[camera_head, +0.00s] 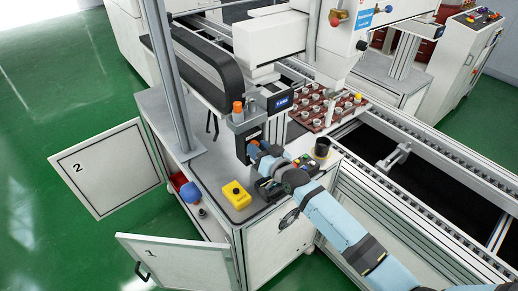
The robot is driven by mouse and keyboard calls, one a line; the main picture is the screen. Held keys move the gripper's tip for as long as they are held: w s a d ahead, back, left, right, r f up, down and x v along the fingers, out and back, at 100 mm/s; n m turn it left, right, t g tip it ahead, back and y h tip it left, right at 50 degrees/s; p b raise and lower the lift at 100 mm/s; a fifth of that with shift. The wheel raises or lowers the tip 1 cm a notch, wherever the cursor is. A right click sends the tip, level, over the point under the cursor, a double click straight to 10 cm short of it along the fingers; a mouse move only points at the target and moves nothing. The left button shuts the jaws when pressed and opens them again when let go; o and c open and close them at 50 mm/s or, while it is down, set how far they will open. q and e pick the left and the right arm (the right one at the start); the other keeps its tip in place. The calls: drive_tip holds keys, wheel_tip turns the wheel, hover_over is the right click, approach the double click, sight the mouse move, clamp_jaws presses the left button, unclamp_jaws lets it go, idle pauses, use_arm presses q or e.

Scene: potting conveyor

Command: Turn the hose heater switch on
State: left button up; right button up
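My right arm reaches in from the lower right, and its end with the dark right gripper (252,152) is over the white cabinet top, close against the dark nozzle block of the machine. The fingers are small and blend with the dark parts behind, so I cannot tell whether they are open or shut. A small panel with coloured buttons (305,161) sits just right of my wrist, partly covered by my arm. I cannot pick out the hose heater switch for certain; it may be small or hidden. My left gripper is not in view.
A yellow button box (236,195) and a black cup (322,149) stand on the cabinet top (212,177). Cabinet doors 2 (110,168) and 1 (180,262) hang open. A brown tray of small pots (330,105) sits on the conveyor behind. A grey post (168,75) rises at left.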

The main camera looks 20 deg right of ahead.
drive_tip(key=shift+s, duration=0.1)
drive_tip(key=b+v, duration=0.2)
drive_tip(key=v, duration=1.1)
drive_tip(key=shift+s+d, duration=0.15)
drive_tip(key=shift+s, duration=0.15)
drive_tip(key=s+a+f+n+g+h, duration=0.1)
drive_tip(key=s+a+f+g, duration=0.1)
drive_tip(key=s+f, duration=0.7)
drive_tip(key=s+a+f+n+g+h, duration=0.1)
drive_tip(key=s+f+g, duration=0.3)
drive_tip(key=s+f, duration=0.5)
drive_tip(key=s+a+h, duration=0.1)
drive_tip(key=s, duration=0.2)
drive_tip(key=shift+s+a+p, duration=0.25)
drive_tip(key=shift+s+p, duration=0.1)
